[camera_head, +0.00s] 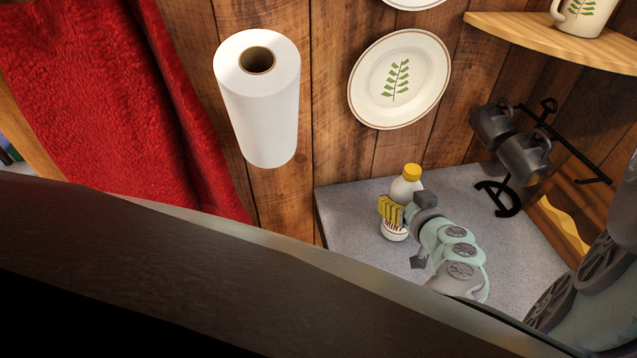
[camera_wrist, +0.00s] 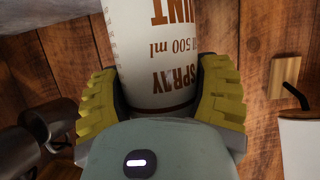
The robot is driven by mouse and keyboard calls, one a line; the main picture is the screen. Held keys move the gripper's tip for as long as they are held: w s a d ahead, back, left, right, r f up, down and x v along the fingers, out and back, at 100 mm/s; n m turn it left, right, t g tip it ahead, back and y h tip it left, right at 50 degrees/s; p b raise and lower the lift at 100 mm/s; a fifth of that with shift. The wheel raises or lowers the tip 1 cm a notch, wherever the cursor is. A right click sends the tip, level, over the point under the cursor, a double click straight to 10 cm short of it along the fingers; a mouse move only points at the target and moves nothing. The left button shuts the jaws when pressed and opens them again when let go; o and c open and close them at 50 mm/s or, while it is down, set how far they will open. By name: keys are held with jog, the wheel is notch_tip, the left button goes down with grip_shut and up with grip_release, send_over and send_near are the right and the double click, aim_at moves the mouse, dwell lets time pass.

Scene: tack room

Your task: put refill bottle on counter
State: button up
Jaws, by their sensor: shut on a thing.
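The refill bottle (camera_head: 406,184) is white with a yellow cap and brown lettering. In the head view it is upright at the back left of the grey counter (camera_head: 350,215). My gripper (camera_head: 393,212) is shut on the bottle, and its yellow finger pads cover part of the body. In the wrist view the white bottle (camera_wrist: 150,50) sits between the two yellow pads of my gripper (camera_wrist: 162,100), with "500 ml" and "SPRAY" upside down. The bottle's base is at or very close to the counter; I cannot tell whether they touch.
A black rack with dark mugs (camera_head: 523,155) stands at the counter's right. A paper towel roll (camera_head: 262,110) and a plate (camera_head: 400,78) are on the wood wall. A shelf (camera_head: 560,38) holds a mug (camera_head: 590,15). A dark edge crosses the foreground. Counter left of the bottle is clear.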

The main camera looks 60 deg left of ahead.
jog(key=shift+w+f, duration=0.1)
jog(key=shift+f, duration=0.05)
jog(key=o, duration=1.3)
